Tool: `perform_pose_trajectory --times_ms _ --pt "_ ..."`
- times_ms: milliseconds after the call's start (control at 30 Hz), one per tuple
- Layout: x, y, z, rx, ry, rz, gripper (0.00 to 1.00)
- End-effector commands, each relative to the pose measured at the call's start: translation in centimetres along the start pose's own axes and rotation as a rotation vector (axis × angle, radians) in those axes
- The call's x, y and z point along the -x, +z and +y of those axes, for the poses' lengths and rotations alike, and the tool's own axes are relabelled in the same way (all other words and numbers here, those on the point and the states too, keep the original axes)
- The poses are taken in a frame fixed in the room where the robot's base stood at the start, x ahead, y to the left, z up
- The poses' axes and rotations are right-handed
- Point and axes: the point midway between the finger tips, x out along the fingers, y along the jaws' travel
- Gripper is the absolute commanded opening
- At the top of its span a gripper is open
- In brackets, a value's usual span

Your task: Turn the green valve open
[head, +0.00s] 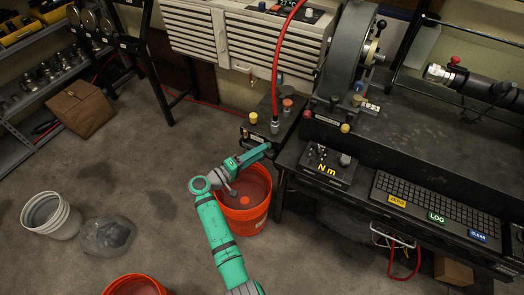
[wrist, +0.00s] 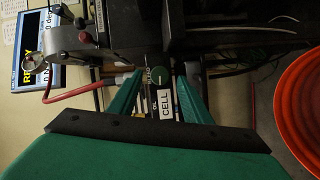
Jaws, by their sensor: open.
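The green valve (wrist: 160,74) shows in the wrist view as a small round dark-green knob with a pale mark. It lies between the tips of my gripper (wrist: 161,84), whose two green fingers are spread either side of it. I cannot tell whether either finger touches it. In the head view my gripper (head: 264,149) reaches the front of the dark block (head: 262,128) at the bench's left end. I cannot make out the green valve in that view.
A red hose (head: 278,75) rises from the block. An orange bucket (head: 246,222) stands under my gripper; it also shows in the wrist view (wrist: 298,105). An N m box (head: 328,165) and keyboard (head: 435,205) sit to the right.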

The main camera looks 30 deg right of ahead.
Motion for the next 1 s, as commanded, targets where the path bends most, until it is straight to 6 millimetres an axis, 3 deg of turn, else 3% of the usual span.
perform_pose_trajectory --times_ms 200,433,1000 --pt "4.4 -0.1 0.0 0.001 0.000 0.003 0.44" --pt "7.4 0.0 0.0 0.000 0.000 0.001 0.44" --pt "8.3 0.0 0.0 0.000 0.001 -0.001 0.44"
